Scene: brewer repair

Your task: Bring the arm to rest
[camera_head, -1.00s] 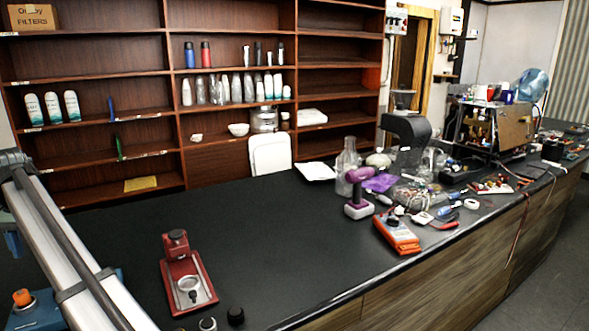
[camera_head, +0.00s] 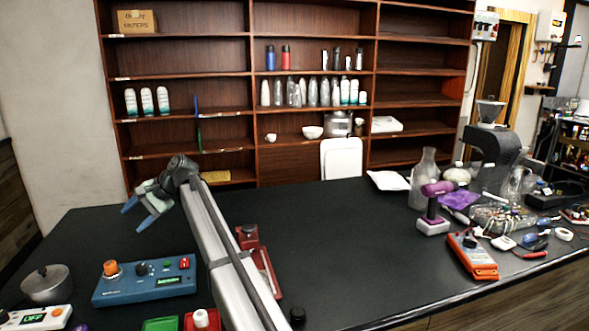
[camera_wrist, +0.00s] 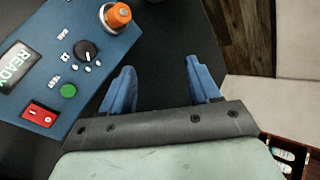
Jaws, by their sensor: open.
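My gripper (camera_head: 141,215) is at the left in the head view, held above the counter behind the blue control box. Its two blue fingers are spread apart with nothing between them. In the wrist view the open fingers (camera_wrist: 160,88) point toward the dark counter and its far edge. My arm runs from the gripper down to the bottom of the head view and partly covers a red stand (camera_head: 262,262).
The blue control box (camera_head: 146,281) with an orange knob stands just in front of the gripper, beside a metal pot (camera_head: 47,284). The black counter (camera_head: 340,235) is clear in the middle. An orange meter (camera_head: 473,256), a purple-grey drill (camera_head: 434,205) and clutter lie at right. Shelves (camera_head: 215,91) stand behind.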

